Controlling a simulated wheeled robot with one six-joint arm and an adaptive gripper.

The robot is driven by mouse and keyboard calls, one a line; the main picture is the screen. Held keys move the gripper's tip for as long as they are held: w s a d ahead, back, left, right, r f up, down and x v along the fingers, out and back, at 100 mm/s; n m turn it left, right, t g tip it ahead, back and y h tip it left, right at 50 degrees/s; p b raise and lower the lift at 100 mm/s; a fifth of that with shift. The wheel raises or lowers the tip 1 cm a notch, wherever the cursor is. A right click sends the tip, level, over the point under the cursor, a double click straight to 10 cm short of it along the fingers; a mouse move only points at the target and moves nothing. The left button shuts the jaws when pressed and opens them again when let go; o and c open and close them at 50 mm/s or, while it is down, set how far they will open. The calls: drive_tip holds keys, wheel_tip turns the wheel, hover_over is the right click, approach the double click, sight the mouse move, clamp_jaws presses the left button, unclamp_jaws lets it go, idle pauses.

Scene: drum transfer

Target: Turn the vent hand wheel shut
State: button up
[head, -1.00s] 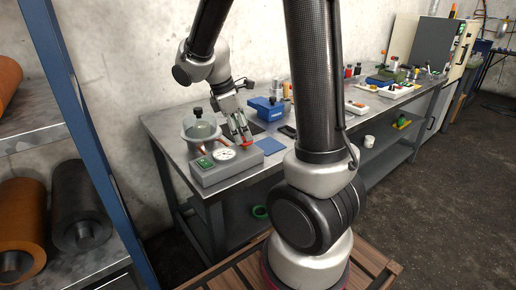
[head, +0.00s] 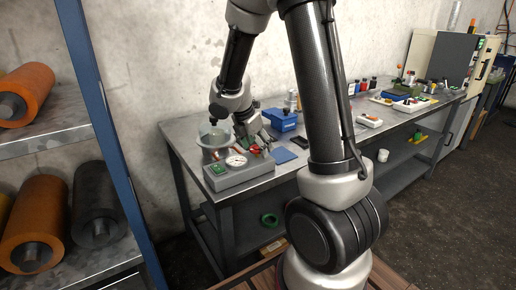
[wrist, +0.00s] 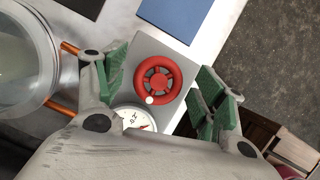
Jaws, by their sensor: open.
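The red vent hand wheel (wrist: 159,79) lies on the grey top of the apparatus, with a small white knob on its rim. In the head view the wheel (head: 255,150) is partly hidden by my gripper. My gripper (wrist: 162,88) is open, its green-padded fingers on either side of the wheel, with gaps between pads and rim. In the head view my gripper (head: 255,144) points down over the apparatus (head: 238,174). The white dial gauge (wrist: 136,119) sits beside the wheel, its lower part hidden by my gripper body.
A clear vessel (wrist: 22,62) in an orange-armed holder stands close left of my gripper. A blue mat (head: 284,155) and a blue box (head: 282,118) lie further along the bench (head: 330,150). A shelf with rolls (head: 30,215) stands at the left.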

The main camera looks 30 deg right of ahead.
drive_tip(key=shift+d+f, duration=0.25)
drive_tip(key=shift+f, duration=0.35)
drive_tip(key=shift+c, duration=0.2)
drive_tip(key=c, duration=1)
